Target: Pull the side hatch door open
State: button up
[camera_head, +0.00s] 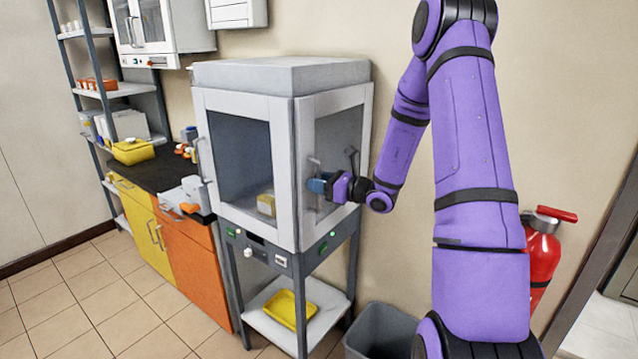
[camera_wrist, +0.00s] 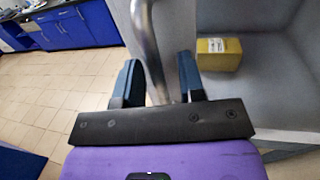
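The side hatch door (camera_head: 340,125) is the white-framed glazed panel on the right face of the grey cabinet. It looks shut in the head view. Its metal handle (camera_head: 314,168) stands near the door's front edge. My gripper (camera_head: 318,187) is at the lower part of this handle. In the wrist view the handle (camera_wrist: 147,42) runs down between the two blue fingers of my gripper (camera_wrist: 160,78). The fingers are apart, with gaps visible beside the bar, so they are around it but not closed on it. The handle's lower end is hidden behind the gripper.
A yellow box (camera_head: 266,204) sits inside the cabinet and also shows in the wrist view (camera_wrist: 219,54). A yellow tray (camera_head: 290,309) lies on the shelf below. A grey bin (camera_head: 382,330) and a red fire extinguisher (camera_head: 541,250) stand to the right.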

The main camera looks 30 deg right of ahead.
grip_shut()
jog(key=shift+s+d, duration=0.1)
